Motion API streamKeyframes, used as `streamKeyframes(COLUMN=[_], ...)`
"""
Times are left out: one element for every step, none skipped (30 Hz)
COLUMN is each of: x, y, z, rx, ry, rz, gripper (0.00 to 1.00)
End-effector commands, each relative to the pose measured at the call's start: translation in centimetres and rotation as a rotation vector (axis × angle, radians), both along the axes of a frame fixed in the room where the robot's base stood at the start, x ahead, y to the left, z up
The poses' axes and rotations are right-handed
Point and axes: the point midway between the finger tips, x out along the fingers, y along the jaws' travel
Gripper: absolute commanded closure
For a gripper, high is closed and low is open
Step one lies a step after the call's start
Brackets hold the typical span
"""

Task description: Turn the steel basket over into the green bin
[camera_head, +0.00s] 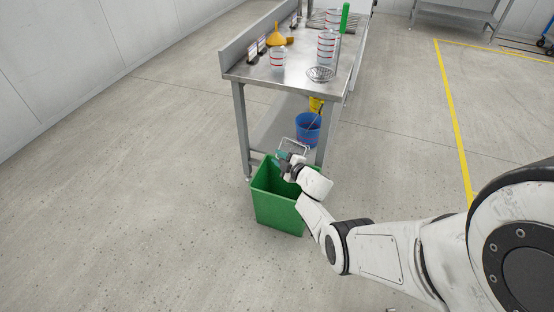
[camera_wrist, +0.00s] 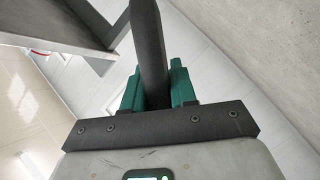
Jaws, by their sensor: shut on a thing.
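The green bin (camera_head: 278,208) stands on the floor at the front end of the steel bench, with its open mouth upward. My gripper (camera_head: 284,157) is above the bin's far rim. It is shut on a dark bar (camera_wrist: 149,45), which runs up between its green fingers in the wrist view and looks like the handle of the steel basket. The pale wire outline of the steel basket (camera_head: 294,145) shows just beyond the gripper. The basket's inside, its exact tilt and anything in it cannot be made out. My wrist hides part of the bin's mouth.
The steel bench (camera_head: 300,75) holds clear beakers (camera_head: 326,48), a yellow funnel (camera_head: 276,37), a green cylinder (camera_head: 345,17) and a round wire strainer (camera_head: 320,73). A blue bucket (camera_head: 308,128) stands beneath, close behind the basket. The floor left of the bin is clear.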

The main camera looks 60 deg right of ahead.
Motion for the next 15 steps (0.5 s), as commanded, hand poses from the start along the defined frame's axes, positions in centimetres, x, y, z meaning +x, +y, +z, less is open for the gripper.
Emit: streamKeyframes(x=[-0.2, -0.2, -0.2, -0.2, -0.2, -0.3, -0.3, -0.3, -0.3, -0.3, -0.3, -0.3, -0.4, -0.5, -0.6], y=[-0.7, -0.9, -1.1, -1.3, -1.5, -1.6, -1.7, -1.7, -1.8, -1.9, -2.0, -2.3, -2.6, -3.0, -3.5], z=[1.4, 1.7, 2.0, 2.1, 2.2, 2.3, 2.3, 2.3, 2.3, 2.3, 2.5, 2.8, 3.1, 3.4, 3.8], rx=[0.024, 0.039, 0.060, 0.074, 0.087, 0.099, 0.107, 0.112, 0.117, 0.121, 0.128, 0.142, 0.155, 0.174, 0.199], ry=[-0.004, -0.007, -0.011, -0.012, -0.015, -0.016, -0.017, -0.018, -0.019, -0.020, -0.021, -0.025, -0.027, -0.030, -0.034], rz=[-0.004, -0.003, -0.001, -0.001, -0.001, 0.000, -0.001, -0.001, -0.001, 0.000, 0.000, 0.000, 0.000, -0.001, -0.003], gripper=[1.00, 1.00, 1.00, 1.00, 1.00, 1.00, 1.00, 1.00, 1.00, 1.00, 1.00, 1.00, 1.00, 1.00, 1.00])
